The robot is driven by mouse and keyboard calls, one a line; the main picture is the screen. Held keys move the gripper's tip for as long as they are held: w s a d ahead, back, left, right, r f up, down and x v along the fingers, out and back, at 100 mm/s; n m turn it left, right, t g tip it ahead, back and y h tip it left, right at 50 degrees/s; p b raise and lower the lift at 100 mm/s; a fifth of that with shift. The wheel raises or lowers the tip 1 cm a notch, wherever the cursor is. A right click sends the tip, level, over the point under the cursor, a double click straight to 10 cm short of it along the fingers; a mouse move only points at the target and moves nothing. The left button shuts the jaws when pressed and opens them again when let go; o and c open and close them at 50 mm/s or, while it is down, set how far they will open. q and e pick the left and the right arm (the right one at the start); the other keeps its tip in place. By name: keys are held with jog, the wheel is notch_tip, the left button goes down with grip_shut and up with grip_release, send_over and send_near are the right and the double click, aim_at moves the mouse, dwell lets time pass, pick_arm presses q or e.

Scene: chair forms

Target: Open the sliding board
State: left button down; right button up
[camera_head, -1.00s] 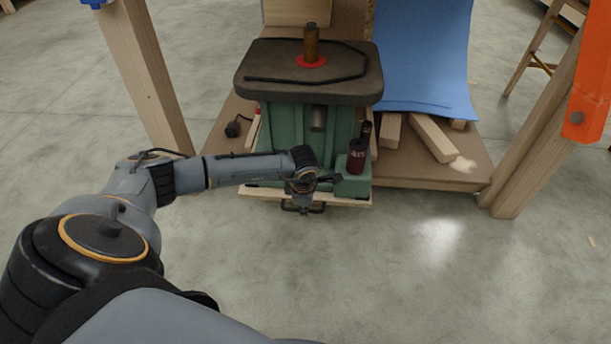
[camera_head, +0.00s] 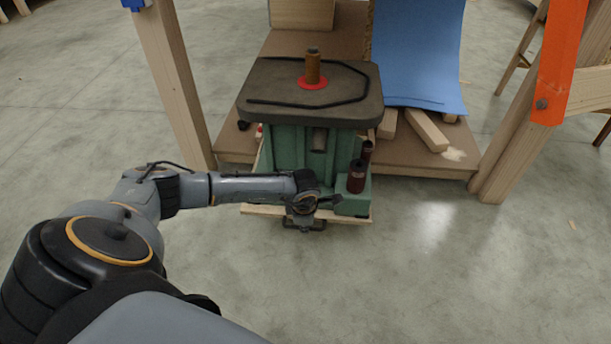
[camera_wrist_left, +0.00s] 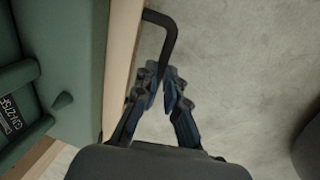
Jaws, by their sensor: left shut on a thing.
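The sliding board (camera_head: 252,210) is a pale wooden board under a green machine (camera_head: 292,150) with a dark top and an upright brown spindle. Its front edge stands out past the brown shelf. A black bar handle (camera_head: 318,226) is on the board's front; it also shows in the left wrist view (camera_wrist_left: 168,35), bent out from the board's edge (camera_wrist_left: 120,65). My left gripper (camera_head: 304,217) is at the handle, its fingers (camera_wrist_left: 163,88) closed around the bar. My arm hides part of the board and machine front. My right gripper is not in view.
The brown shelf (camera_head: 430,168) holds wood blocks (camera_head: 425,130) and a blue curved sheet (camera_head: 418,55). Wooden posts stand left (camera_head: 176,90) and right (camera_head: 520,135), the right one beside an orange beam (camera_head: 560,65). Dark red cylinders (camera_head: 356,178) stand at the machine's base. The concrete floor in front is clear.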

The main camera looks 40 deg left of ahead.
pick_arm(q)
jog(key=shift+s+d+f, duration=0.1)
jog(key=shift+s+d, duration=0.05)
jog(key=shift+s, duration=0.05)
jog(key=c, duration=1.4)
grip_release()
jog(key=shift+w, duration=0.1)
jog(key=shift+r, duration=0.2)
notch_tip(320, 180, up, 12)
jog(key=s+d, duration=0.1)
jog(key=s, duration=0.1)
jog(key=shift+f, duration=0.25)
jog(key=shift+d, duration=0.1)
